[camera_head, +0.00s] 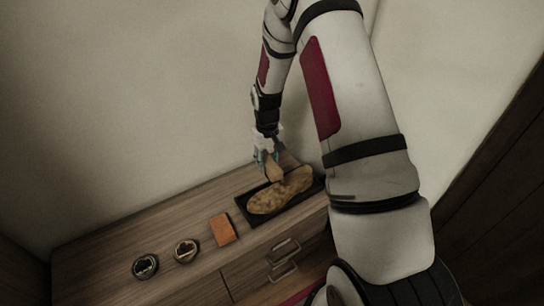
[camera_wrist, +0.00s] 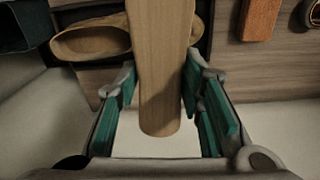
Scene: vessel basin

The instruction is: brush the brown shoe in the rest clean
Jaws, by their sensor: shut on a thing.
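The brown shoe (camera_head: 278,194) lies in a dark shallow rest (camera_head: 318,187) on the wooden cabinet top. In the wrist view the shoe (camera_wrist: 88,43) shows its opening at the upper left, partly hidden behind the brush. My gripper (camera_head: 266,157) is over the back side of the rest, shut on a pale wooden brush (camera_head: 274,170). In the wrist view the brush's wood (camera_wrist: 163,75) stands between the green-padded fingers of my gripper (camera_wrist: 160,105). Its bristles are hidden, and I cannot tell whether it touches the shoe.
An orange-brown block (camera_head: 223,229) lies left of the rest. Two round tins, one nearer (camera_head: 186,250) and one farther left (camera_head: 145,266), stand beyond it. The cabinet front has drawer handles (camera_head: 284,262). A wall rises close behind the top. Bare wood lies behind the tins.

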